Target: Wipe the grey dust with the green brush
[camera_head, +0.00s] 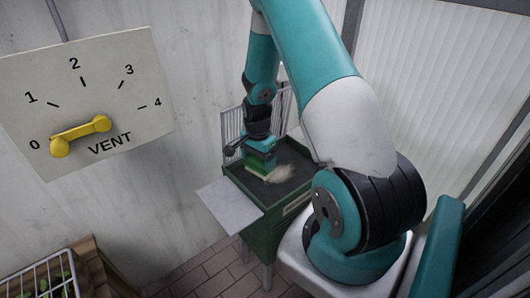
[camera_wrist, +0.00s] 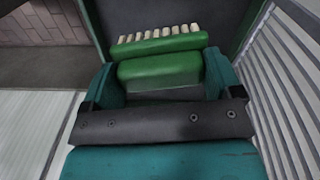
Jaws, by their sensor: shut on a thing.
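The green brush (camera_wrist: 160,68) is held between the two teal fingers of my gripper (camera_wrist: 165,85) in the wrist view. A row of pale bristles shows along its far edge. In the head view my gripper (camera_head: 262,150) points down over the dark top of a green table, with the green brush (camera_head: 260,163) under it, low at the surface. Whether the bristles touch the surface I cannot tell. A pale greyish dust patch (camera_head: 280,174) lies on the tabletop just right of the brush. Part of the patch may be hidden behind the brush.
The green table (camera_head: 262,226) has a dark top, a grey side shelf (camera_head: 229,205) and a slatted rack (camera_head: 235,125) behind. A VENT dial panel (camera_head: 88,100) with a yellow handle (camera_head: 80,136) is on the left wall. A wire basket (camera_head: 45,280) with plants stands at lower left.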

